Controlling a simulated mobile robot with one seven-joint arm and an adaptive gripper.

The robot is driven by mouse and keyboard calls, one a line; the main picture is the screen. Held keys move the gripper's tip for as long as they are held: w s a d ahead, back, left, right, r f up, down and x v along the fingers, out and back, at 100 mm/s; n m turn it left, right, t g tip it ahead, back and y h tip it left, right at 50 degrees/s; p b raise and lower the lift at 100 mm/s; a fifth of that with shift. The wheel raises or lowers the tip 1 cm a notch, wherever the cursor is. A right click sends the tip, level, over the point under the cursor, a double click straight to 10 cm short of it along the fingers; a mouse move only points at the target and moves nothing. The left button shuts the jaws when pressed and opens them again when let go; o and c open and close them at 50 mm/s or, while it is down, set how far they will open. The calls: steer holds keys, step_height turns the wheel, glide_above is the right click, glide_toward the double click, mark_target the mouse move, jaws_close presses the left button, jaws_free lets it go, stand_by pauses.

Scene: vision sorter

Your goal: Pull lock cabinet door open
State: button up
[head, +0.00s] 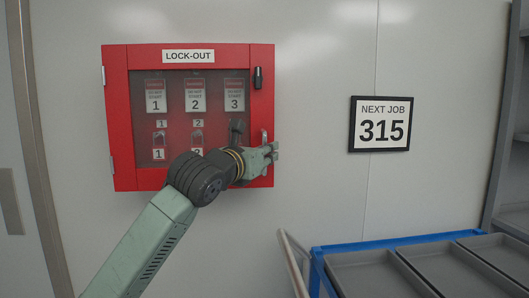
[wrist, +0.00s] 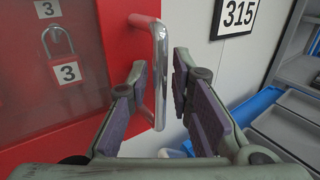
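The red lock-out cabinet (head: 118,120) hangs on the white wall, its glazed door shut. Through the glass, numbered tags and padlocks show. The door's shiny metal bar handle (wrist: 158,75) stands upright on the right side of the red door frame (wrist: 118,30). My gripper (head: 272,152) is at the lower right of the door, beside the handle. In the wrist view my gripper (wrist: 162,95) is open, with its two purple-padded fingers on either side of the handle's lower part. A gap shows between the handle and the right finger; contact with the left finger is unclear.
A black latch-like piece (head: 257,78) sits on the door frame above the handle. A framed sign reading 315 (head: 380,104) is on the wall to the right. A blue cart with grey trays (head: 330,248) stands at lower right, its metal push bar (head: 292,262) near the wall.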

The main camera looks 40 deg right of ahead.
jaws_close()
stand_by(0.6)
